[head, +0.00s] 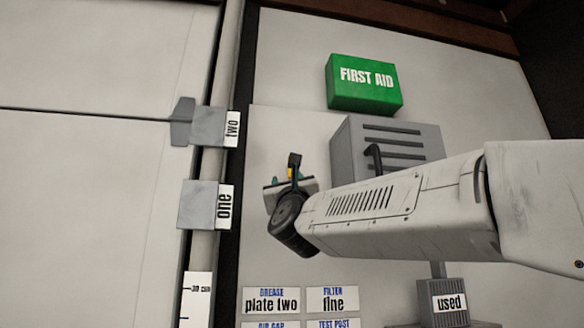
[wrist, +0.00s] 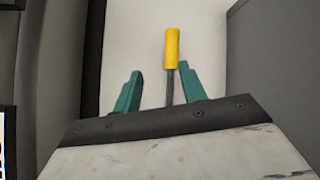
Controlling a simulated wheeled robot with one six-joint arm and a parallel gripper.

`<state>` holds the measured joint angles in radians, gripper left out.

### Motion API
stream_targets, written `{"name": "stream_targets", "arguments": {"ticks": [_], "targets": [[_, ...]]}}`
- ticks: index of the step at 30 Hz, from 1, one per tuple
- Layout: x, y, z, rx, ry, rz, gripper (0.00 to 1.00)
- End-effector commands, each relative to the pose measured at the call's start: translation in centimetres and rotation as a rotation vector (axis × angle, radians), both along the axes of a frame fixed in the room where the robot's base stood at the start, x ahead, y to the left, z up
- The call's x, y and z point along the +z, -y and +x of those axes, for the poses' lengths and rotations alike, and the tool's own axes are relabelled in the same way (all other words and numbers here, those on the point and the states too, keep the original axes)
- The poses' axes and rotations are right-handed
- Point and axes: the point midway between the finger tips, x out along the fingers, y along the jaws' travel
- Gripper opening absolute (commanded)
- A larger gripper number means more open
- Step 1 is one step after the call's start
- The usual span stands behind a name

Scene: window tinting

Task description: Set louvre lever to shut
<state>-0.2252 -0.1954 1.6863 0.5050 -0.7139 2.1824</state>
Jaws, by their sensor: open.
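In the head view a grey louvred box (head: 350,140) is on the pale wall panel, with dark slots across its front. A black hooked lever (head: 374,155) stands on that front, its lower end hidden behind my arm. My gripper (head: 287,182) is left of the box, clear of the black lever. In the wrist view its teal fingers (wrist: 157,90) are apart. A yellow-ended grey rod (wrist: 172,50) shows between them, nearer the right finger; I cannot tell whether it touches. The box's grey side (wrist: 275,75) is to their right.
A green first aid box (head: 363,84) is above the louvred box. Grey blocks marked two (head: 208,126) and one (head: 198,205) sit on a vertical post at left. Labels (head: 271,300) and a grey box marked used (head: 445,290) are below.

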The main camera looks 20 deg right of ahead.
Motion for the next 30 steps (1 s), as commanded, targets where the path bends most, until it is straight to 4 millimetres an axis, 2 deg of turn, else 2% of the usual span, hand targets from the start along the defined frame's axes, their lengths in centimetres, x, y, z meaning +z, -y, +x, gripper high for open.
{"name": "stream_targets", "arguments": {"ticks": [3, 8, 19, 24, 30], "targets": [[2.0, 0.5, -0.4, 0.04, 0.114, 0.136, 0.41], [3.3, 1.0, 0.0, 0.055, 0.159, 0.186, 0.41], [7.1, 2.3, 3.7, 0.053, 0.156, 0.181, 0.41], [8.0, 2.6, 4.5, 0.054, 0.155, 0.18, 0.41], [8.1, 2.6, 4.6, 0.054, 0.154, 0.18, 0.41]]}}
